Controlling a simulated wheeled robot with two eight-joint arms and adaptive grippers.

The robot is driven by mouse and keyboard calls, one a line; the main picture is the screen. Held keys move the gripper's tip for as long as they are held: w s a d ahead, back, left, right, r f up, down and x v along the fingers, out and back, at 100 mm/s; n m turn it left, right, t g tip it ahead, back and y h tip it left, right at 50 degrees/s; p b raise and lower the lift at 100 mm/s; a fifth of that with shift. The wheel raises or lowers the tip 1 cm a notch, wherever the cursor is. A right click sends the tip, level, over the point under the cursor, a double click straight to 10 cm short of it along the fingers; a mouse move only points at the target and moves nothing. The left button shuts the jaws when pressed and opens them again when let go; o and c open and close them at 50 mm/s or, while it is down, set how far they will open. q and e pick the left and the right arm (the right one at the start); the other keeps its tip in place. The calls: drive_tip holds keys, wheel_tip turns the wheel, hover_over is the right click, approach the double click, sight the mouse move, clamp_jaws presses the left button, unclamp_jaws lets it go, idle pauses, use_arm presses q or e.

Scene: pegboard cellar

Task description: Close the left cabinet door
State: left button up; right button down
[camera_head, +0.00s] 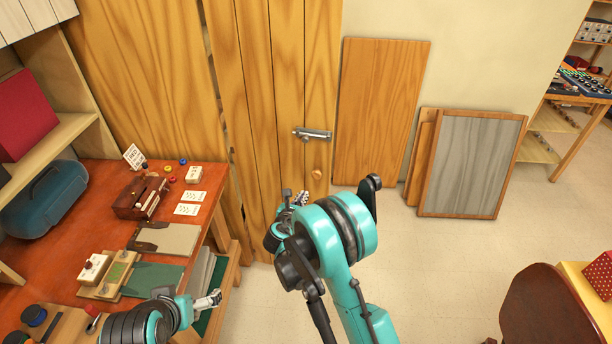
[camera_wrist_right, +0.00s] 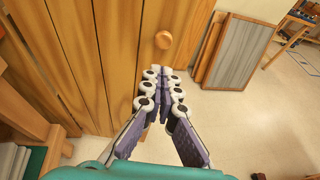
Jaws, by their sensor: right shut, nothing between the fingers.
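A plank-built wooden cabinet door (camera_head: 257,90) stands upright at the back centre, with a grey metal latch (camera_head: 313,134) and a round wooden knob (camera_head: 316,172) at its right side. In the right wrist view the knob (camera_wrist_right: 163,40) shows just beyond my fingertips. A wide wooden panel (camera_head: 145,75) stands left of the door, with a narrow dark gap between them; I cannot tell whether it is a second door. My right gripper (camera_head: 296,199) is shut and empty, in front of the door's lower part, below the knob. My left gripper (camera_head: 212,299) is by the workbench's front edge; its jaw state is unclear.
A red-brown workbench (camera_head: 70,245) with boxes, cards and tools is at left, below a shelf. A wooden board (camera_head: 385,90) and a framed grey panel (camera_head: 475,165) lean on the wall at right. A brown chair (camera_head: 545,305) is at lower right. Floor between is clear.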

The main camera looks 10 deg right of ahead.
sight(315, 175)
drive_tip(key=x, duration=0.4)
drive_tip(key=b+x, duration=0.1)
drive_tip(key=x, duration=0.7)
drive_tip(key=shift+w+d+r+b, duration=0.3)
drive_tip(key=shift+w+d, duration=0.05)
drive_tip(key=shift+w+d+r, duration=0.1)
drive_tip(key=shift+w+d, duration=0.05)
drive_tip(key=shift+w, duration=0.2)
drive_tip(key=shift+d, duration=0.1)
